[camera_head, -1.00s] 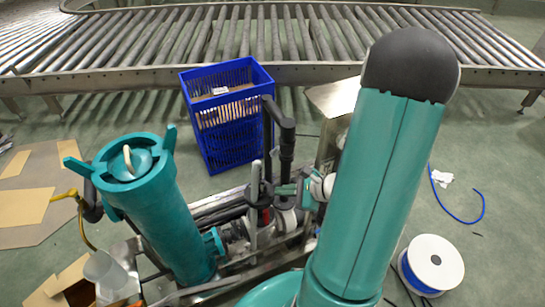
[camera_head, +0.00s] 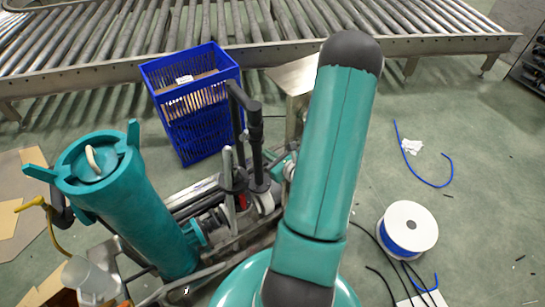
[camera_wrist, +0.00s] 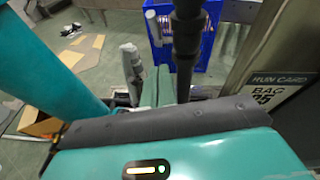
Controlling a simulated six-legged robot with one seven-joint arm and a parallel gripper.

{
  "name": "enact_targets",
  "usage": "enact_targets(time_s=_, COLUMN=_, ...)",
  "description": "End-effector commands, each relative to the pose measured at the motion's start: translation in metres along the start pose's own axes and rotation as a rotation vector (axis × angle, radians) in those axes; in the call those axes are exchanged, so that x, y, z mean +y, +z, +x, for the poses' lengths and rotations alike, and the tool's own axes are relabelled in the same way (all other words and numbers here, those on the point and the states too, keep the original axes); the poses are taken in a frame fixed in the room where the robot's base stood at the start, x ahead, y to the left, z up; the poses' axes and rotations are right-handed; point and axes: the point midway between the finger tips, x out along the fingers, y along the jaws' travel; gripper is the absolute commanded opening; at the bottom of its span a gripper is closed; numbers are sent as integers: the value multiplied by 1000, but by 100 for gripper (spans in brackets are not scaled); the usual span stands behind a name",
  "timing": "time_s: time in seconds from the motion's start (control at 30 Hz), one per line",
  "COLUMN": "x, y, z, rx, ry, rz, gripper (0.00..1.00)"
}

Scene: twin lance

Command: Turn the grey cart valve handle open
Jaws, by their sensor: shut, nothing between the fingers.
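The grey valve handle (camera_head: 228,165) stands about upright on the cart, just left of a black pipe (camera_head: 256,150). In the wrist view, a grey upright lever (camera_wrist: 131,68) that looks like this handle stands left of the pipe (camera_wrist: 186,50). My gripper (camera_wrist: 165,124) shows as a teal body with a dark front edge along the bottom of the wrist view. It is shut and holds nothing. The handle stands beyond its front edge; I cannot tell whether they touch. My arm hides part of the cart in the head view.
A teal cylinder (camera_head: 135,215) with a winged lid stands at the cart's left. A blue crate (camera_head: 195,130) stands behind, before a roller conveyor (camera_head: 260,45). A cable spool (camera_head: 407,228) and loose blue cable lie on the floor at right. A metal post (camera_wrist: 235,75) is close right.

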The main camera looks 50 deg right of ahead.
Motion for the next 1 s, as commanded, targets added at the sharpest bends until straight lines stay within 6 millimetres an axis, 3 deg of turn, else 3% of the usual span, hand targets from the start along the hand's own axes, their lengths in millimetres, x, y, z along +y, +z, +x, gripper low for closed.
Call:
enact_targets(time_s=0.23, x=2, y=1, z=52, rx=-2, ry=6, rz=-2, gripper=0)
enact_targets(time_s=0.4, x=2, y=22, z=70, rx=-3, ry=7, rz=-4, gripper=0)
enact_targets(time_s=1.0, x=2, y=30, z=78, rx=6, ry=7, rz=-2, gripper=0)
